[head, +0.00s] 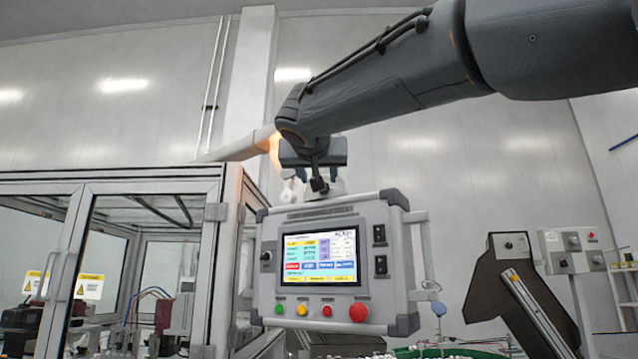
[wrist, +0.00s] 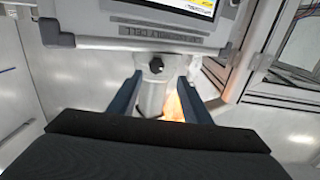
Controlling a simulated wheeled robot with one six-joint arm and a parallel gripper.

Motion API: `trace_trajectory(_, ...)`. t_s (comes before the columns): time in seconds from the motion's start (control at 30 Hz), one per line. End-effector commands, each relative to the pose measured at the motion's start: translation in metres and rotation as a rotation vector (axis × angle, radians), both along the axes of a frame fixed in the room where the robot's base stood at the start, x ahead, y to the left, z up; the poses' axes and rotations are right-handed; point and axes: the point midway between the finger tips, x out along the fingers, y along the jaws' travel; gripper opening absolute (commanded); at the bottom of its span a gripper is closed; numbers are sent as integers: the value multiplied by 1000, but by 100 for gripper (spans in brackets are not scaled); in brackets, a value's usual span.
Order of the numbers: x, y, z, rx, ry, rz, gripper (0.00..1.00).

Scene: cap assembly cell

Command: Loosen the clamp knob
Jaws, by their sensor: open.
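The clamp knob (wrist: 156,65) is a small black knob on the light grey neck above the control panel. It shows between my fingers in the wrist view, just beyond their tips. My gripper (wrist: 157,85) is open, with one dark blue finger on each side of the neck and nothing held. I cannot tell whether either finger touches the neck.
The control panel (head: 380,205) with a lit screen and coloured buttons hangs close below my gripper. A framed glass enclosure (head: 213,235) stands at the left. A dark inclined conveyor (head: 490,285) and a grey switch box (head: 572,251) stand at the right.

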Motion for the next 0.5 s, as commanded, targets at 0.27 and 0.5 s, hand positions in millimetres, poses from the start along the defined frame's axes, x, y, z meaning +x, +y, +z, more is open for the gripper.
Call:
trace_trajectory(0.27, 43, -11, 2, -3, 2, -13, 44)
trace_trajectory(0.5, 59, -10, 0, -1, 2, -8, 44)
